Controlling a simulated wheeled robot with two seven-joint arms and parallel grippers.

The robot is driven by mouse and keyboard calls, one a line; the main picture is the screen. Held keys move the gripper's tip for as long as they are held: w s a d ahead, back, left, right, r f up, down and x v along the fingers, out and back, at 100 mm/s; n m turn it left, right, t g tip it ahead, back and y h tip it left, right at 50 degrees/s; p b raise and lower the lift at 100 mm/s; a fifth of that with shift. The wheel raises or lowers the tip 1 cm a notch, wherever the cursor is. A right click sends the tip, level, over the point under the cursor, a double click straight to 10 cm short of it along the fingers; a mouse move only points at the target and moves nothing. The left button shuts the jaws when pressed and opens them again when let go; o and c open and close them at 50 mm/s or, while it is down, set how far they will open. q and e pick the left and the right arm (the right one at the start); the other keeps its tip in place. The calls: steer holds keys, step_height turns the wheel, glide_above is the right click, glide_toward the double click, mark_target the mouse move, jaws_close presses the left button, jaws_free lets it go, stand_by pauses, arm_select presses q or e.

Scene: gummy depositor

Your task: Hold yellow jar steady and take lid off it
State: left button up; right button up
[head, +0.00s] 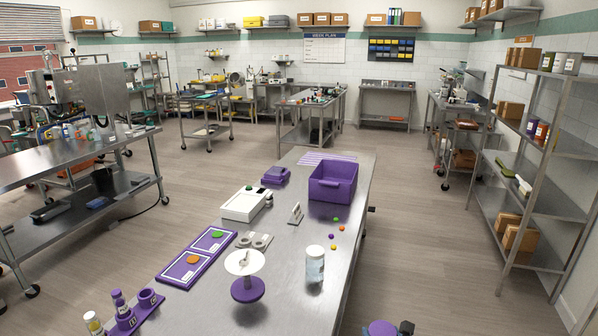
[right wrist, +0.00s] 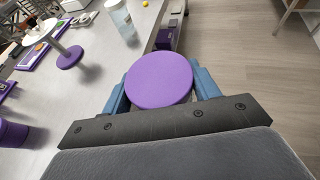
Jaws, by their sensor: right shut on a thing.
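My right gripper (head: 386,329) is at the bottom edge of the head view, just off the table's right side. In the right wrist view its blue fingers (right wrist: 161,88) are shut on a round, flat-topped purple lid (right wrist: 158,80). What lies under the lid is hidden. A small jar with a yellowish label (head: 94,324) shows at the bottom left of the head view, cut by the frame. My left gripper is not in view.
A purple holder (head: 128,322) with a purple-labelled jar (head: 119,301) stands beside the yellowish one. A purple-based stand (head: 248,289), a clear jar (head: 315,264) and a purple bin (head: 333,182) stand on the steel table (head: 290,300). The floor right of the table is clear.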

steer(key=shift+s+d+f, duration=0.1)
steer(key=shift+s+f, duration=0.2)
steer(key=shift+f, duration=0.2)
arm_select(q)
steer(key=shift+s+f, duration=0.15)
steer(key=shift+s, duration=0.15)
